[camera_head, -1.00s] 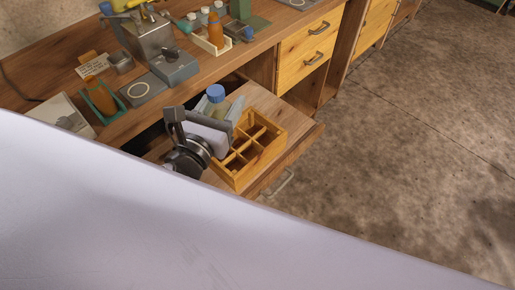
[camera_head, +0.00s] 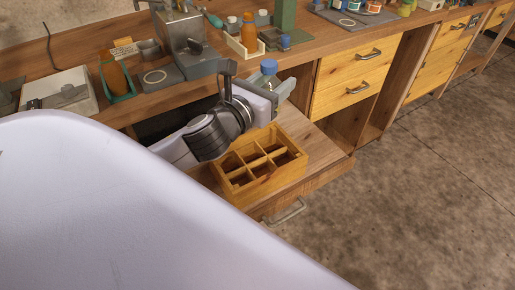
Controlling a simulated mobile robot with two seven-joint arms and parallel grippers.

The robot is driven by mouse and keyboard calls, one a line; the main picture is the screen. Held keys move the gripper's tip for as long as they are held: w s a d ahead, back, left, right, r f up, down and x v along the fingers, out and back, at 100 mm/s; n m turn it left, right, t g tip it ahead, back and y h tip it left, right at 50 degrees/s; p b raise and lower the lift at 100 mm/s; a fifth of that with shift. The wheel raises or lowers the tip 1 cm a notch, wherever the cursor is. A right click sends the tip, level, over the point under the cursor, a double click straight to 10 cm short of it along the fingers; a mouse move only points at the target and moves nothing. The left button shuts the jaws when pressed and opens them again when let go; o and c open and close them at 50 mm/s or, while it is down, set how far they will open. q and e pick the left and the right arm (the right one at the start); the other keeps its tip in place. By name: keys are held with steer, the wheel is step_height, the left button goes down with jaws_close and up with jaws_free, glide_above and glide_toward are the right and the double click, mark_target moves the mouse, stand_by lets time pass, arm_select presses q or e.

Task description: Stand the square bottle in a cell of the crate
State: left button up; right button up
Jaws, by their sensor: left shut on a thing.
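The square bottle shows its blue cap (camera_head: 268,67); most of its body is hidden behind my gripper. My left gripper (camera_head: 272,92) is shut on the bottle and holds it upright, with the bottle showing above the back edge of the crate in the picture. The crate (camera_head: 262,185) is an open wooden box with several cells, standing on a pulled-out shelf. The cells that I see look empty; my left wrist covers the crate's back left part. My right gripper is not in view.
The pulled-out wooden shelf (camera_head: 322,150) has free room right of the crate. Behind it, the workbench carries a metal device (camera_head: 182,40), an orange bottle in a green holder (camera_head: 116,75) and a cream rack (camera_head: 240,48). A large pale arm part of mine fills the lower left.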

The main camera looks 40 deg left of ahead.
arm_select(q)
steer(key=shift+w+a+f+b, duration=0.3)
steer(key=shift+a+b, duration=0.1)
steer(key=shift+a, duration=0.05)
step_height(320, 180, down, 20)
steer(key=b, duration=0.7)
steer(key=shift+r+b, duration=0.2)
steer(key=shift+b, duration=0.2)
steer(key=shift+f+b, duration=0.4)
steer(key=shift+f, duration=0.1)
steer(key=shift+f, duration=0.1)
